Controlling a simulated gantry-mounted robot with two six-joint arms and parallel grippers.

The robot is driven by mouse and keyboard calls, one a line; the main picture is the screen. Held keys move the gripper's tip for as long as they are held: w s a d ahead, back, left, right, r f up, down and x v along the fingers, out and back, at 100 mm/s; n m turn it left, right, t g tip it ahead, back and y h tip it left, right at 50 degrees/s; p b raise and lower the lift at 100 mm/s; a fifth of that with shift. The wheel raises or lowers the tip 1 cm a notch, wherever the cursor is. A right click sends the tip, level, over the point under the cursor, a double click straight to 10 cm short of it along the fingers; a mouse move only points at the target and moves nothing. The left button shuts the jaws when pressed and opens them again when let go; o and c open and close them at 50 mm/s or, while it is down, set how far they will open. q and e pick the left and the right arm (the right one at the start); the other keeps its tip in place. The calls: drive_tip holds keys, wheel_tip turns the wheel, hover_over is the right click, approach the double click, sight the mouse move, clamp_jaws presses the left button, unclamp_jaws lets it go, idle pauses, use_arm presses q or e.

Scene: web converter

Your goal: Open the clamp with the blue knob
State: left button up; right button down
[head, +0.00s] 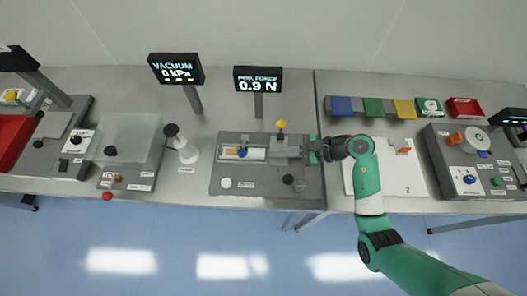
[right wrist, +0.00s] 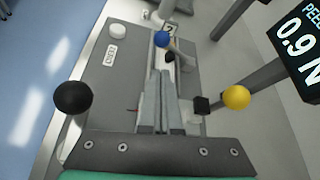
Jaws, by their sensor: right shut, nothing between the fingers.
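The small blue knob (head: 242,152) sits on a dark part over the pale strip of the grey peel-force fixture (head: 250,189). The blue knob also shows near the top middle of the right wrist view (right wrist: 161,40). Whether its clamp is open or closed is too small to tell. My right gripper (head: 298,149) is at the fixture's right end, to the right of the blue knob and apart from it. In the right wrist view its fingers (right wrist: 161,76) are shut and empty, pointing toward the knob. My left gripper is not in view.
A yellow ball knob (head: 281,124) stands at the fixture's back, beside the fingers. A black ball knob (head: 288,179) and a white button (head: 226,183) are at its front. The peel-force display (head: 258,79) rises behind. A white post (head: 188,154) with a black top stands to the left.

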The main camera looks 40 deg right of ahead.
sight(252, 158)
drive_tip(key=b+x, duration=0.2)
drive_tip(key=x, duration=0.7)
drive_tip(key=shift+r, duration=0.1)
drive_tip(key=shift+w+r+p, duration=0.1)
drive_tip(key=shift+r+p, duration=0.05)
drive_tip(key=shift+p, duration=0.25)
drive_tip(key=shift+w+d+r+m+g+y+p, duration=0.1)
drive_tip(key=shift+r+m+g+y+p, duration=0.2)
drive_tip(key=shift+m+g+p, duration=0.1)
drive_tip(key=shift+w+d+r+m+g+p, duration=0.15)
drive_tip(key=shift+r+m+g+p, duration=0.15)
drive_tip(key=shift+r+m+p, duration=0.2)
drive_tip(key=shift+w+d+r+p, duration=0.2)
drive_tip(key=shift+w+r+p, duration=0.15)
drive_tip(key=shift+r+p, duration=0.1)
idle(0.3)
